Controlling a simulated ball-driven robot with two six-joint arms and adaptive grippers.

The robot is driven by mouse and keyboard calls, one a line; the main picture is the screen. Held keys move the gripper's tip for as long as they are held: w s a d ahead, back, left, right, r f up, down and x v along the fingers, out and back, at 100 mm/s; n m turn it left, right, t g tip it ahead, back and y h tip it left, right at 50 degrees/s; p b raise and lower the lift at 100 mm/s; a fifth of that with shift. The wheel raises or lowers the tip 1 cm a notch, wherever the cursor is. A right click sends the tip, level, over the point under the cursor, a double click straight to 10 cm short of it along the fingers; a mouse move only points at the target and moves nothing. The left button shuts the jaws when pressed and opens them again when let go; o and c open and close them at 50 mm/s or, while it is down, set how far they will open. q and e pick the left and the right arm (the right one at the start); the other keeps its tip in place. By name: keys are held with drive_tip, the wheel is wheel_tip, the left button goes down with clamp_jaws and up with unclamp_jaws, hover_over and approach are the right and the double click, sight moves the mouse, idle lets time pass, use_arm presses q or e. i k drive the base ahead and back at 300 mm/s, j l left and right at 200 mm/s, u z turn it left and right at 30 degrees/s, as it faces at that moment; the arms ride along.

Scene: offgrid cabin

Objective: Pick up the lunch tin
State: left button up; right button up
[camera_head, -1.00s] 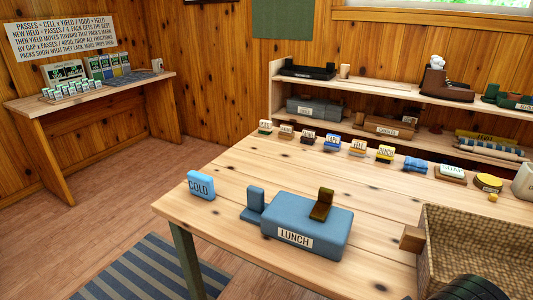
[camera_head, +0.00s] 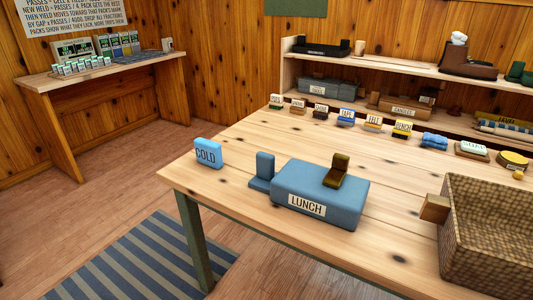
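The lunch tin (camera_head: 318,196) is a blue-grey box with a white LUNCH label on its front. It sits flat on the wooden table (camera_head: 390,250) near the front edge. A brown upright piece (camera_head: 337,170) stands on its top. A blue L-shaped piece (camera_head: 264,170) stands on the table against or just beside its left end; I cannot tell if they touch. Neither of my grippers is in view.
Small labelled blocks (camera_head: 345,117) line the table's back edge. A striped rug (camera_head: 145,262) lies on the floor.

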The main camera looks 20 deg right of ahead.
sight(298, 187)
drive_tip(key=i+z, duration=0.15)
drive_tip(key=z, duration=0.8)
drive_tip(key=j, duration=0.1)
